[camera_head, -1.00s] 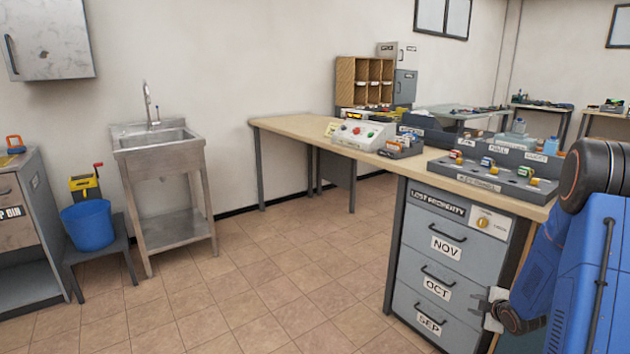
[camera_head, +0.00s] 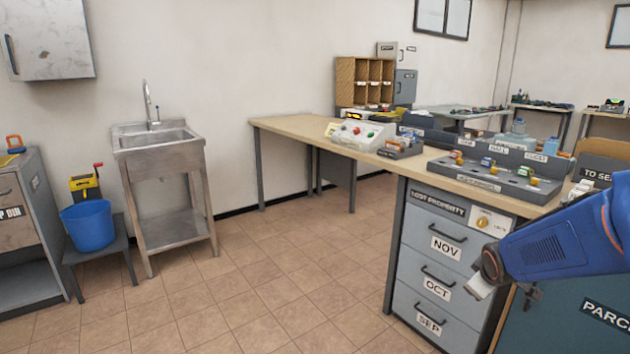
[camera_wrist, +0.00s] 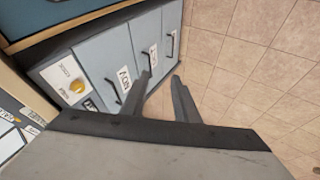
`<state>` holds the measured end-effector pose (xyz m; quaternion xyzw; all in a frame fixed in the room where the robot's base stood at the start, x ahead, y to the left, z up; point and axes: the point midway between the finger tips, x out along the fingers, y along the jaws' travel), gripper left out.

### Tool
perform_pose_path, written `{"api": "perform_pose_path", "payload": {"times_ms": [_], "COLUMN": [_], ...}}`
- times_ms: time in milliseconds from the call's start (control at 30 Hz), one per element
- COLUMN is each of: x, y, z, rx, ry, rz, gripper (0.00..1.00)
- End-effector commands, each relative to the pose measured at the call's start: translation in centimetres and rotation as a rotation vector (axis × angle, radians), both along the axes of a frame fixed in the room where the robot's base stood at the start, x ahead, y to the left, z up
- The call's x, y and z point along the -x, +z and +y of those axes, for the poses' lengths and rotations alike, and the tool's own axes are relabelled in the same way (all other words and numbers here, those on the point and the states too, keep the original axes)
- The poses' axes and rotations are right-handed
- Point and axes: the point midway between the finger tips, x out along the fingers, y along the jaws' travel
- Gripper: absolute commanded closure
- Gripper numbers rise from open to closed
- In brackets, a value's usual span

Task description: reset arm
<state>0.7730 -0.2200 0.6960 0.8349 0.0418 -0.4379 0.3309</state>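My arm reaches in from the right edge of the head view, with my gripper (camera_head: 480,287) low in front of the lost property drawers. In the wrist view, the two dark fingers of my gripper (camera_wrist: 160,77) stand apart with nothing between them, so it is open and empty. The grey drawer unit (camera_head: 446,243), labelled NOV, OCT and SEP, looks shut. It also shows tilted in the wrist view (camera_wrist: 110,68), beyond the fingers. My arm hides part of the area at the right.
A wooden-topped bench (camera_head: 290,127) carries a button console (camera_head: 360,134) and a grey key tray (camera_head: 490,180). A sink (camera_head: 160,150), a stool with a blue bucket (camera_head: 88,226) and a cabinet stand at the left. The tiled floor (camera_head: 240,290) between is clear.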

Motion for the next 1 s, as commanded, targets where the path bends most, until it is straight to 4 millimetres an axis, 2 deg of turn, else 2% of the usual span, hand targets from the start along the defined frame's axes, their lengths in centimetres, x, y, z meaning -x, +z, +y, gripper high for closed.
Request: {"api": "perform_pose_path", "payload": {"times_ms": [33, 200, 500, 800, 1000], "x": [1.2, 5.4, 13.7, 22.6, 26.9], "y": [1.0, 3.1, 5.6, 6.7, 6.7], "z": [0.9, 3.5, 8.2, 12.6, 14.5], "rx": [-0.021, -0.104, -0.262, -0.422, -0.495], "ry": [-0.024, -0.112, -0.256, -0.372, -0.422], "rz": [-0.001, 0.016, 0.058, 0.124, 0.167], "gripper": [0.72, 0.72, 0.72, 0.72, 0.72]}}
